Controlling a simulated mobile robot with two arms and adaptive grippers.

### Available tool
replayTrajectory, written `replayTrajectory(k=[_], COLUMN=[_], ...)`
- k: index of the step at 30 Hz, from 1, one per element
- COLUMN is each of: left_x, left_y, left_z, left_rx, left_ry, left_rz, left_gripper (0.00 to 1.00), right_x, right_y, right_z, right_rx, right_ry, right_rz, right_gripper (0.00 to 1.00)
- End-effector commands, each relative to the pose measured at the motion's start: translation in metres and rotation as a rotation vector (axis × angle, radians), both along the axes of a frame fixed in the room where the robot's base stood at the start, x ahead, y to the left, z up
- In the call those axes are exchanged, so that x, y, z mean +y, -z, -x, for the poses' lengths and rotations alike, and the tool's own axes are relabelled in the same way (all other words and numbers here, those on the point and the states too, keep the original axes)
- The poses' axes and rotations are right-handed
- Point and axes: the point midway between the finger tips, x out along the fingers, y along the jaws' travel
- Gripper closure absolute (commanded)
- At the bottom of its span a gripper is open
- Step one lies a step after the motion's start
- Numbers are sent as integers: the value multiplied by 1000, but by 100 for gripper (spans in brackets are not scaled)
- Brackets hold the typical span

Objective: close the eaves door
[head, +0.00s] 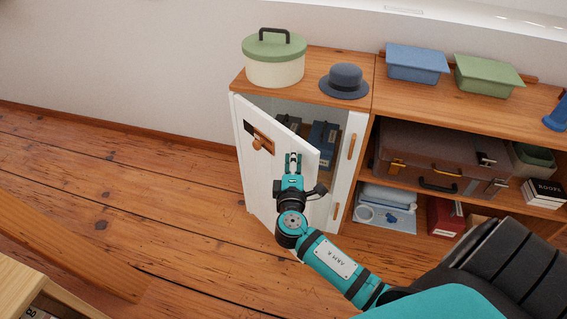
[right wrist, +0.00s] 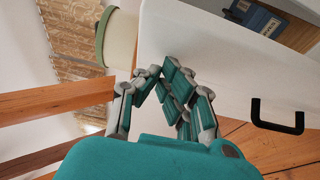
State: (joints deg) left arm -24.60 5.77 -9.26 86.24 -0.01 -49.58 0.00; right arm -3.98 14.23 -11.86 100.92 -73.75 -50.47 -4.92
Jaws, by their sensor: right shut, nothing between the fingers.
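My right gripper (head: 293,160) is shut and empty in front of the door's outer face, towards the free edge. In the right wrist view the white door (right wrist: 215,65) fills the area beyond the fingers, with a black handle (right wrist: 278,118) at right. I cannot tell whether the fingers touch it. My left gripper is not in view.
A cream pot with green lid (head: 275,60) and a dark hat (head: 344,81) sit on the cabinet top. Blue (head: 416,63) and green (head: 487,75) bins stand further right. A brown suitcase (head: 437,155) lies on the shelf.

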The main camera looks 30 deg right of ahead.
Motion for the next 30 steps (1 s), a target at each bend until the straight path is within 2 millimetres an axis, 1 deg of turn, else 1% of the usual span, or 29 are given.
replayTrajectory(k=[1, 4, 7, 12, 15, 21, 24, 30], left_x=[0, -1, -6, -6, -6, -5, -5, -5], left_y=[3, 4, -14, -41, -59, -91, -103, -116], left_z=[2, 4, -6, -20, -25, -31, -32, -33], left_rx=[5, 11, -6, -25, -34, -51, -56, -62], left_ry=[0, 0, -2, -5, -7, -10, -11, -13], left_rz=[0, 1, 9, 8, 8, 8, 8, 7], left_gripper=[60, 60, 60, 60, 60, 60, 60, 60], right_x=[-15, -40, -66, -107, -129, -160, -170, -180], right_y=[0, 0, 2, 2, 2, 1, 1, 0], right_z=[1, -2, -8, -22, -31, -48, -55, -62], right_rx=[3, 3, 2, -1, -1, -1, 0, 1], right_ry=[-29, -106, -173, -165, -165, -165, -165, -166], right_rz=[9, 11, 8, 3, 4, 2, 1, 1], right_gripper=[100, 100, 100, 100, 100, 100, 100, 100])
